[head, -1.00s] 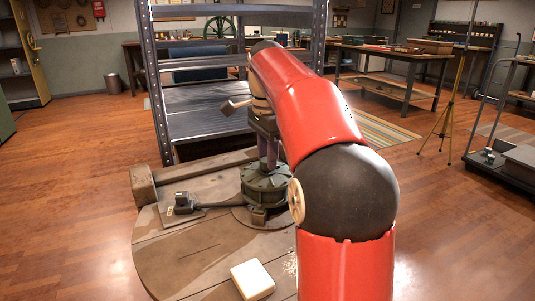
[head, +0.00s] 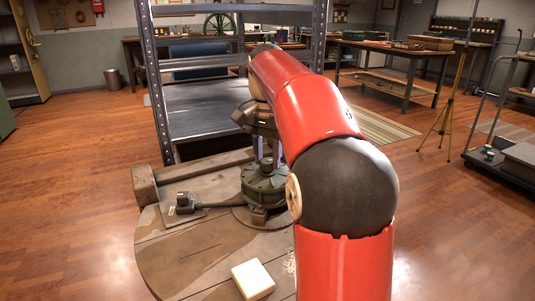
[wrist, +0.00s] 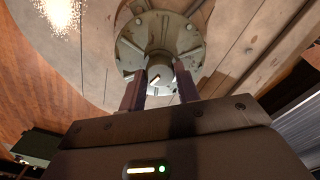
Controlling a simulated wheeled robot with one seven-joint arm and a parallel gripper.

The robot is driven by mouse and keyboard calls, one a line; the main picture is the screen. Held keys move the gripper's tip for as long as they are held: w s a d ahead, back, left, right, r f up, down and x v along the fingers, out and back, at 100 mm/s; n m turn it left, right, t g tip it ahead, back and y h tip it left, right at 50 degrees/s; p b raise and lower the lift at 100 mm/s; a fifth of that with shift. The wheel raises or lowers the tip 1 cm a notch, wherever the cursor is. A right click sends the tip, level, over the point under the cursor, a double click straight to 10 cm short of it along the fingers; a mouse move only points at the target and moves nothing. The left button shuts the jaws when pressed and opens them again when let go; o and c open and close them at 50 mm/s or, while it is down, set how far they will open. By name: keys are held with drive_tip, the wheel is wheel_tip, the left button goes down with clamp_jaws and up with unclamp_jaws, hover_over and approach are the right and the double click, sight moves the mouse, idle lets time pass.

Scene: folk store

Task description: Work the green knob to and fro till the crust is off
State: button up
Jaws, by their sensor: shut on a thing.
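The green knob (head: 265,187) is a worn, ribbed round piece standing on a wooden round table (head: 165,262). In the wrist view the knob (wrist: 186,42) shows a flanged disc with pale ribs and scuffed, light patches; I cannot tell which of these are crust. My gripper (head: 269,152) reaches down on it from above. In the wrist view my gripper (wrist: 160,88) has its two fingers on either side of the knob's middle part, shut on it. My arm hides some of the knob's right side in the head view.
A dark lever-like fitting (head: 184,203) lies left of the knob. A pale block (head: 253,279) sits at the front, with white crumbs (head: 290,264) beside it. A wooden beam (head: 145,186) and metal shelving (head: 205,110) stand behind.

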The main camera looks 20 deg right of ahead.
sight(267, 161)
drive_tip(key=n, duration=1.3)
drive_tip(key=shift+n, duration=0.4)
idle(0.3)
drive_tip(key=o, duration=1)
drive_tip(key=shift+r, duration=3.95)
